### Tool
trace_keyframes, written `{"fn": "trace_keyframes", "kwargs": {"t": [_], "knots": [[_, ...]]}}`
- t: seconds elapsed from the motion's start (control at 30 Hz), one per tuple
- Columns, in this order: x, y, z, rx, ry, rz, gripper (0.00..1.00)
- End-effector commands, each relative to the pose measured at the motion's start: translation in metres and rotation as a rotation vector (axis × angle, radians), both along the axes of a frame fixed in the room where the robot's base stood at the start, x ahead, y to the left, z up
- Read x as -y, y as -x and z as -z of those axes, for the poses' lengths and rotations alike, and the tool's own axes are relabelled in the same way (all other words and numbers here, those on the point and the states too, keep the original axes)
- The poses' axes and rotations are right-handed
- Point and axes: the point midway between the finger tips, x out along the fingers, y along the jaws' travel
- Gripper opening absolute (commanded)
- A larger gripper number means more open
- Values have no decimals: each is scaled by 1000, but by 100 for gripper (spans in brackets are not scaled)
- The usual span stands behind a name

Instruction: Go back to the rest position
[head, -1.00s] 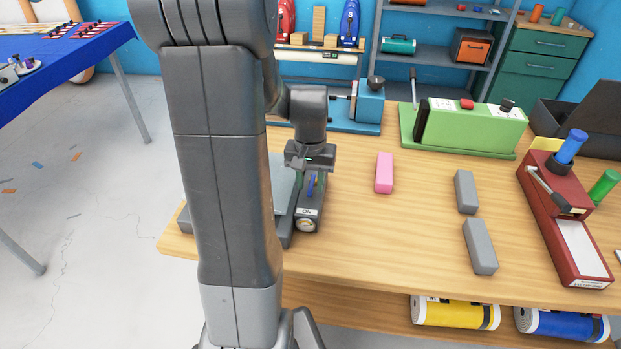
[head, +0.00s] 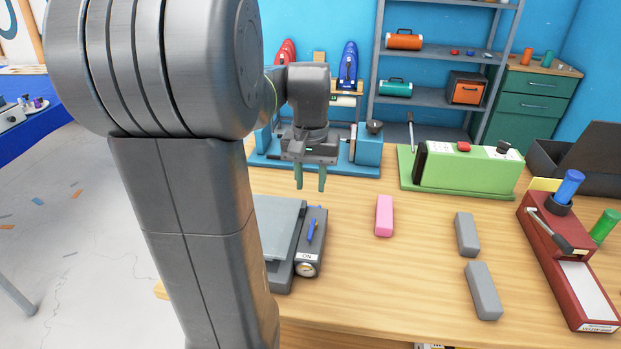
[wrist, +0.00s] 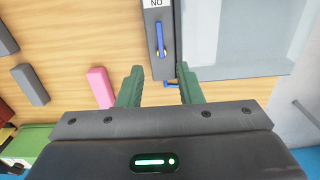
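My gripper (head: 310,186) hangs above the wooden table, over the back end of a dark grey switch unit (head: 312,258) with a blue lever (head: 310,230) and a gauge. Its two green fingers are apart with nothing between them. In the wrist view my gripper (wrist: 160,86) is also open and empty, and the blue lever (wrist: 160,38) lies past the fingertips, apart from them. My arm hides part of the table's left side in the head view.
A grey plate machine (head: 277,228) adjoins the switch unit. A pink block (head: 384,215) and two grey blocks (head: 467,234) lie to the right. A blue device (head: 368,150) stands behind my gripper, with a green machine (head: 465,168) and red device (head: 570,262) further right.

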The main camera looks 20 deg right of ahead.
Motion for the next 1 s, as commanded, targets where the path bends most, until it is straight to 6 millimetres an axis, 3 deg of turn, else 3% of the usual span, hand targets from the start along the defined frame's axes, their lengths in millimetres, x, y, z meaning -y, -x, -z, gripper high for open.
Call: {"fn": "trace_keyframes", "kwargs": {"t": [0.43, 0.57, 1.0], "knots": [[0, 0, 1, -1, -1, 0, 33], [0, 1, 9, -3, -2, 0, 33], [-1, 1, 91, -6, -3, -1, 33]]}}
